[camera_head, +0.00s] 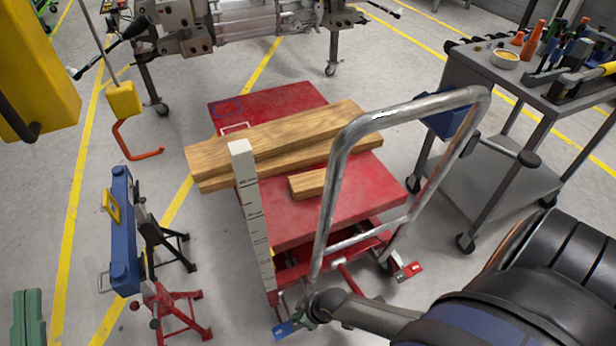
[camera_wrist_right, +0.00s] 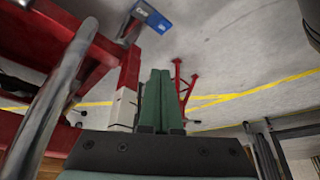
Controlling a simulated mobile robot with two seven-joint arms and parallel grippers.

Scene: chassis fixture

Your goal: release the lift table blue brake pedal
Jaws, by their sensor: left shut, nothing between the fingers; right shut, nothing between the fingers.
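The lift table (camera_head: 325,205) is red with a bent grey metal handle (camera_head: 345,140), and stands in the middle of the head view. Its blue brake pedal (camera_head: 284,330) shows low at the table's near end, by the floor. My right gripper (camera_head: 303,317) is just right of the pedal there. In the right wrist view, my right gripper's green fingers (camera_wrist_right: 160,74) are together and empty. The blue pedal (camera_wrist_right: 153,16) shows beyond the fingertips, a little left, with a visible gap in the picture. I cannot tell the exact distance. My left gripper is not in view.
Wooden beams (camera_head: 270,145) lie on the table top, and a white measuring post (camera_head: 250,205) stands at its left. A red pedal (camera_head: 408,271) is at the right. A tool cart (camera_head: 500,150) stands right.

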